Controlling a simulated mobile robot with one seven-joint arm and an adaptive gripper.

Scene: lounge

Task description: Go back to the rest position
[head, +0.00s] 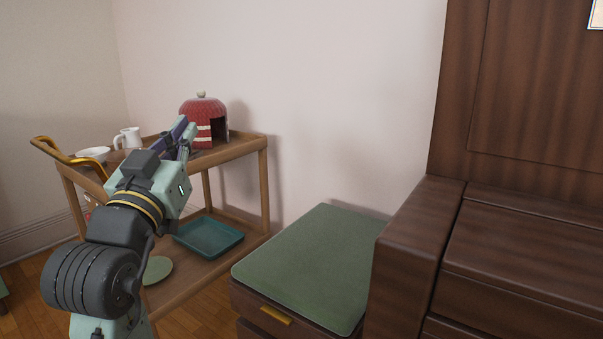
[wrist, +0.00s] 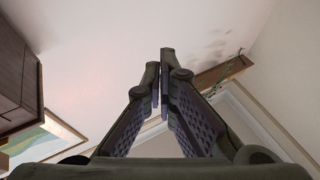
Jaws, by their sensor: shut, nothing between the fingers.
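My gripper (head: 183,130) is raised over the wooden trolley (head: 228,149) in the head view, pointing up and away. In the wrist view its two fingers (wrist: 160,85) meet near their tips with nothing between them. The wrist view looks up at the pale ceiling or upper wall and shows nothing near the fingertips. My forearm hides part of the trolley's left side.
A red domed object (head: 204,112), a white jug (head: 128,139) and a white bowl (head: 93,154) stand on the trolley's top. A teal tray (head: 208,237) lies on its lower shelf. A green-topped cabinet (head: 310,265) and dark wooden furniture (head: 520,235) stand to the right.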

